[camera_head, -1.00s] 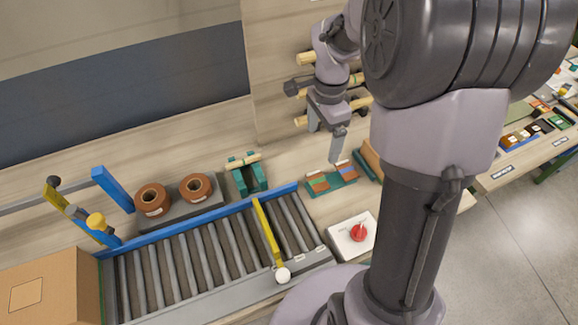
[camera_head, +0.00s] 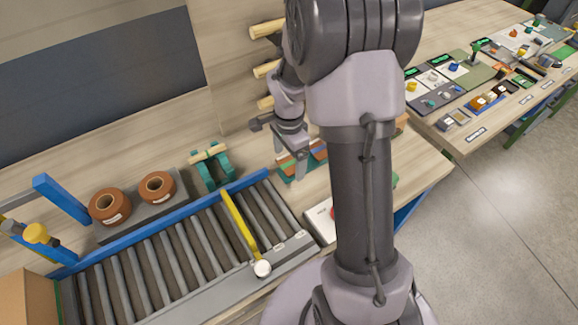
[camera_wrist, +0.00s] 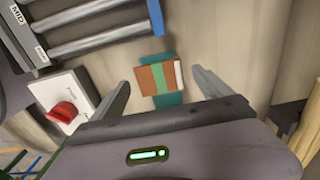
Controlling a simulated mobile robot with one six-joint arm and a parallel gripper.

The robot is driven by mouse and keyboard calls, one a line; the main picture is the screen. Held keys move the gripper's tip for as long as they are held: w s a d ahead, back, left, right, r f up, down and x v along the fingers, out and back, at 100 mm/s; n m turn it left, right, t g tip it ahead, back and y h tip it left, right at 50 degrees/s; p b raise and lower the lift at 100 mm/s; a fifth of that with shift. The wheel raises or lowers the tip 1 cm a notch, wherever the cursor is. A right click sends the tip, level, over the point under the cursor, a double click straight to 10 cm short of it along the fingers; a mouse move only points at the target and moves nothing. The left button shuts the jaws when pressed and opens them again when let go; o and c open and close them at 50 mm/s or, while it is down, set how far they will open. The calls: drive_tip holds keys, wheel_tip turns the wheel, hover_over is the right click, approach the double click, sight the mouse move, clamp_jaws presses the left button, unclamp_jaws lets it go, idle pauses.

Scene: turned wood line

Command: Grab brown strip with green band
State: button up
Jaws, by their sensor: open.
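In the wrist view, a brown strip with a green band (camera_wrist: 160,77) and a pale right end lies on a green holder (camera_wrist: 168,99). My gripper (camera_wrist: 160,80) is open, with one finger to the left of the strip and one to the right, clear of it. In the head view, my gripper (camera_head: 289,172) points down at the green holder (camera_head: 291,178). Brown and blue pieces (camera_head: 318,151) show there beside the fingers; my gripper and arm hide part of the holder.
A roller conveyor (camera_head: 170,245) with a yellow bar (camera_head: 240,225) lies to the left. A white box with a red knob (camera_wrist: 62,110) sits near the strip. Wooden pegs (camera_head: 267,68) stick out behind my arm. Brown spools (camera_head: 110,206) stand at the back left.

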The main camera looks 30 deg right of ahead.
drive_tip(key=shift+f+b, duration=0.25)
drive_tip(key=shift+b, duration=0.05)
idle(0.5)
